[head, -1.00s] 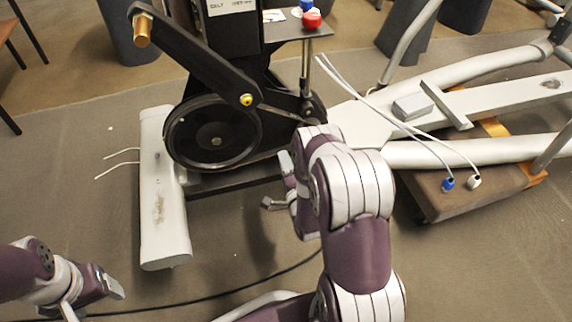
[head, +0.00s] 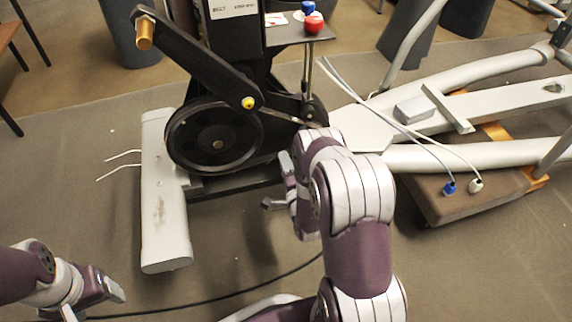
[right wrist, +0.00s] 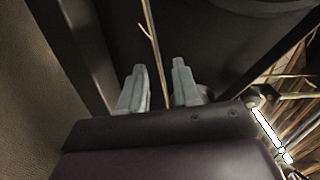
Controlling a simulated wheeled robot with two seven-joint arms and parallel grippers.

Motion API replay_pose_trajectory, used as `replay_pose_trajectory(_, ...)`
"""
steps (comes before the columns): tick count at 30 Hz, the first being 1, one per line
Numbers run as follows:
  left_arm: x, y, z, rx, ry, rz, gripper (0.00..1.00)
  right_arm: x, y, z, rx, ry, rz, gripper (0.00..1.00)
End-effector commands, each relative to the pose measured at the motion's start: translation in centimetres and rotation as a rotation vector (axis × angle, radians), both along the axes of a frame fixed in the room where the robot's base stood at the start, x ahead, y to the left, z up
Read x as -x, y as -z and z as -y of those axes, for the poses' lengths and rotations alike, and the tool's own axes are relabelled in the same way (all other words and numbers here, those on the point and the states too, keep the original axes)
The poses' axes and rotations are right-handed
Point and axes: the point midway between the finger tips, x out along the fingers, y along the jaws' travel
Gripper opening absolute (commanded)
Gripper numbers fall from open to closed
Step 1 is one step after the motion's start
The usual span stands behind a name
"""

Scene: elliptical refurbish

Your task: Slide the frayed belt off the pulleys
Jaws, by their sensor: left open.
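The large black pulley (head: 217,143) is on the left of the machine frame, and a small pulley (head: 315,112) is to its right. The belt (head: 283,114) shows as a thin dark line between them. My right gripper (head: 275,182) is below and in front of the pulleys, partly hidden by my arm. In the right wrist view its two grey fingers (right wrist: 159,90) are apart. A thin tan strand (right wrist: 153,45) runs up from between them; I cannot tell whether it is touched. My left gripper (head: 95,304) is open and empty at the lower left, far from the belt.
A pale stabilizer bar (head: 163,215) stands left of the pulley. A crank arm (head: 195,55) crosses above it. White cables with blue and white plugs (head: 449,187) hang over the grey frame at right. A black cable (head: 230,292) lies on the floor.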

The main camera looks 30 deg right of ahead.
Motion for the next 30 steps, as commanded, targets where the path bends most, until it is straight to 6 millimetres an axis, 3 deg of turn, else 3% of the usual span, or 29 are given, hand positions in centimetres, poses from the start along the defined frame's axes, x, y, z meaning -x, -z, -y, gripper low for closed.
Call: replay_pose_trajectory(30,0.0,0.5,0.0,0.0,0.0,0.0,0.69,-2.0,0.0,0.5,0.0,0.0,0.0,0.32)
